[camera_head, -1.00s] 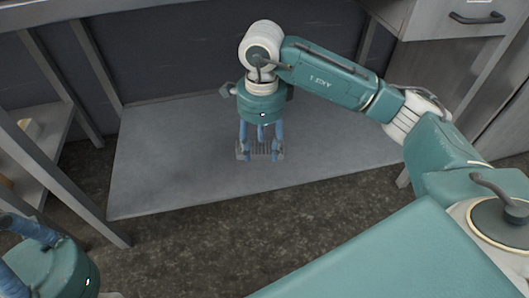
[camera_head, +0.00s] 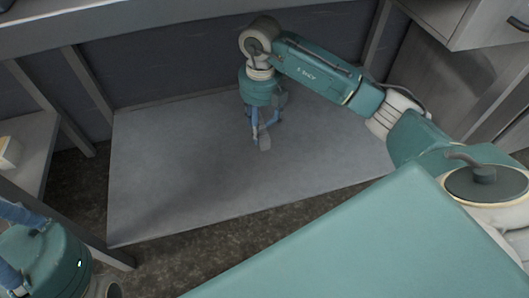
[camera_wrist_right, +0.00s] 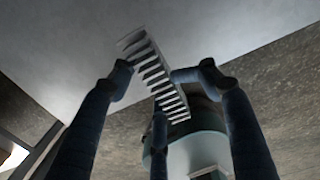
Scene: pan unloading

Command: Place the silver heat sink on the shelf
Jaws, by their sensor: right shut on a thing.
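The silver heat sink (camera_head: 265,142) is held in my right gripper (camera_head: 262,132) over the right-middle part of the low grey shelf (camera_head: 180,170). In the right wrist view the finned heat sink (camera_wrist_right: 152,68) sits tilted between the blue fingers of the right gripper (camera_wrist_right: 165,78), which are shut on it. I cannot tell whether it touches the shelf (camera_wrist_right: 60,40). My left gripper (camera_head: 14,240) is at the lower left, away from the shelf. Its fingertips are partly cut off by the picture edge.
Most of the shelf is bare, with wide free room left of my right gripper. Grey frame legs (camera_head: 85,78) and a dark back wall (camera_head: 160,75) bound it. A side unit (camera_head: 30,150) with a pale box (camera_head: 8,152) stands left; a cabinet (camera_head: 480,25) is upper right.

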